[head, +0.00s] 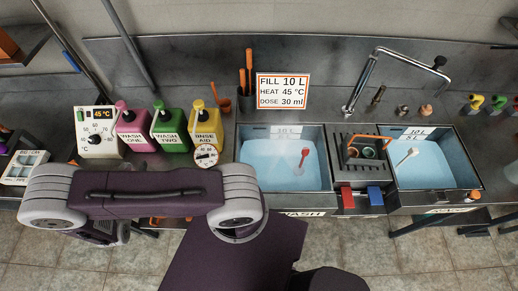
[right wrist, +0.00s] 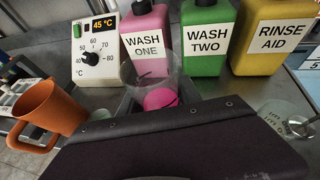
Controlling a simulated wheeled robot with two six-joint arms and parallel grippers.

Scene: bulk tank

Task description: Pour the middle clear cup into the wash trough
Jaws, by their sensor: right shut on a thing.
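In the right wrist view a clear cup (right wrist: 150,80) with pink liquid in its bottom stands between the fingers of my right gripper (right wrist: 158,92), which is shut on it. The cup looks roughly upright, in front of the pink wash-one bottle (right wrist: 147,38). Another clear cup (right wrist: 283,122) shows at the right of that view, partly cut off by a dark shape. The wash trough (head: 256,131) is the left basin in the head view, holding pale blue water, with a red-headed tool (head: 304,153) in it. In the head view my arm hides the cups and gripper. My left gripper is not seen.
Green (head: 170,128) and yellow (head: 205,122) bottles and a temperature dial box (head: 98,130) line the back left. An orange mug (right wrist: 45,112) is left of the held cup. A rack (head: 362,150) separates the two basins. A tall tap (head: 370,72) rises behind.

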